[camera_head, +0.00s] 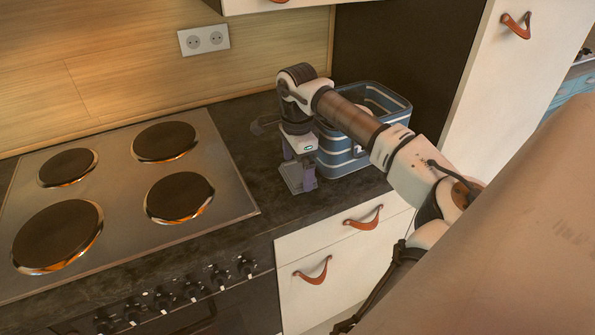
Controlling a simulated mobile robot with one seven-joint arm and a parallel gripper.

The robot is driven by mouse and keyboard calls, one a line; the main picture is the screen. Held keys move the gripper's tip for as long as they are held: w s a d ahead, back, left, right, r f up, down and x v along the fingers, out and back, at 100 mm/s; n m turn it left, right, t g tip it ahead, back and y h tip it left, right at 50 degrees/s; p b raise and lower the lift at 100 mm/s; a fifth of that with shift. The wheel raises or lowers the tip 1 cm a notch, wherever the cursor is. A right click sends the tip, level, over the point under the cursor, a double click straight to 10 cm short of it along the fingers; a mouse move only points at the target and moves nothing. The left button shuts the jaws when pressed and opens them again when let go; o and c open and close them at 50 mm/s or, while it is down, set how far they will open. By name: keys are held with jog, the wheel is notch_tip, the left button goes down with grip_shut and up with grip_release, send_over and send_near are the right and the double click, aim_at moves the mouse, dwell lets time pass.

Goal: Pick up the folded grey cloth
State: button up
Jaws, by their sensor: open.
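A small light-grey patch (292,178) on the dark countertop looks like the folded grey cloth. It is partly hidden by my gripper, and its folds are too small to make out. My gripper (299,180) points down over it, with its fingertips low at the counter. The jaws are open, with the grey patch showing at or between the fingers. I cannot tell whether the fingers touch it.
A blue-and-white striped basket (343,160) stands close right of my gripper, partly behind my arm. A cooktop (125,190) with several dark burners lies left. The countertop (255,165) has a narrow clear strip between. Drawers with leather pulls (313,271) are below.

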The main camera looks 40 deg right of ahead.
aim_at(297, 169)
jog(key=c, duration=0.7)
jog(key=shift+r, duration=0.1)
notch_tip(297, 169, up, 20)
jog(key=b, duration=0.2)
jog(key=shift+b, duration=0.35)
